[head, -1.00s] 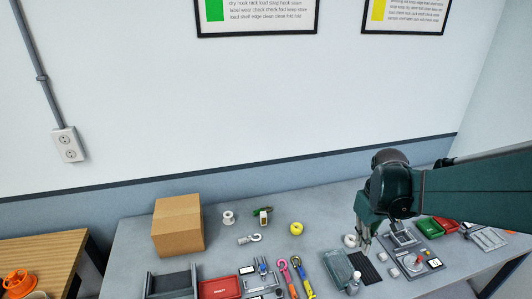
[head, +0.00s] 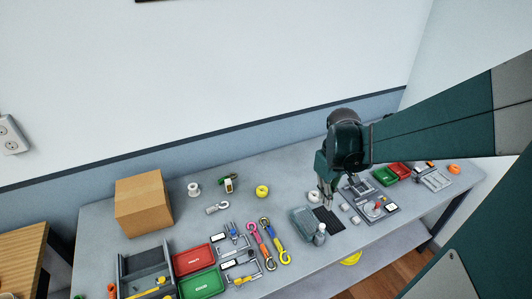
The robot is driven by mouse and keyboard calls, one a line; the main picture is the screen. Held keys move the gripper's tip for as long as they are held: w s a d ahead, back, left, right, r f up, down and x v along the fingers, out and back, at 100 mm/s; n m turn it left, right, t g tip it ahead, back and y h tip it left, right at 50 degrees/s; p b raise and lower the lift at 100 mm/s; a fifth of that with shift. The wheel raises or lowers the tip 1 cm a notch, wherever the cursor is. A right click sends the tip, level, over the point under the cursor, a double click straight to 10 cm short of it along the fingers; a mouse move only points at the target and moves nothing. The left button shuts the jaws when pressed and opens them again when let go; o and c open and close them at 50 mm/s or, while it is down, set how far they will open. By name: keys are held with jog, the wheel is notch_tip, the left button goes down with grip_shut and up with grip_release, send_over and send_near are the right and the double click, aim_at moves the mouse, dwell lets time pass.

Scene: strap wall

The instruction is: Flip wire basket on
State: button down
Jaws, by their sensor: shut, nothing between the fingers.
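My gripper (head: 328,204) points down over the right half of the grey table, just above the far edge of a black ribbed mat (head: 328,221). It is shut and holds nothing. A grey panel (head: 384,216) with a red round part and small fittings lies just right of it, partly behind my arm. I cannot make out a switch marked for a wire basket; the fittings are too small to read. No thing is clearly a wire basket.
A grey-green tray (head: 302,222) and a small bottle (head: 320,236) stand close to my gripper. Green (head: 385,176) and red (head: 400,169) bins lie behind the panel. A cardboard box (head: 143,204) is at the left.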

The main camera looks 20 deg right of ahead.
send_near(320, 229)
jog(key=shift+w+d+f, duration=0.1)
jog(key=shift+f, duration=1.2)
jog(key=shift+w+d+f, duration=0.1)
jog(key=shift+f, duration=1.25)
jog(key=shift+s+f, duration=0.1)
jog(key=shift+f+b, duration=2.15)
jog(key=shift+r, duration=0.1)
jog(key=shift+r+p, duration=1.4)
jog(key=shift+r, duration=0.7)
notch_tip(320, 229, up, 10)
jog(key=shift+f, duration=0.15)
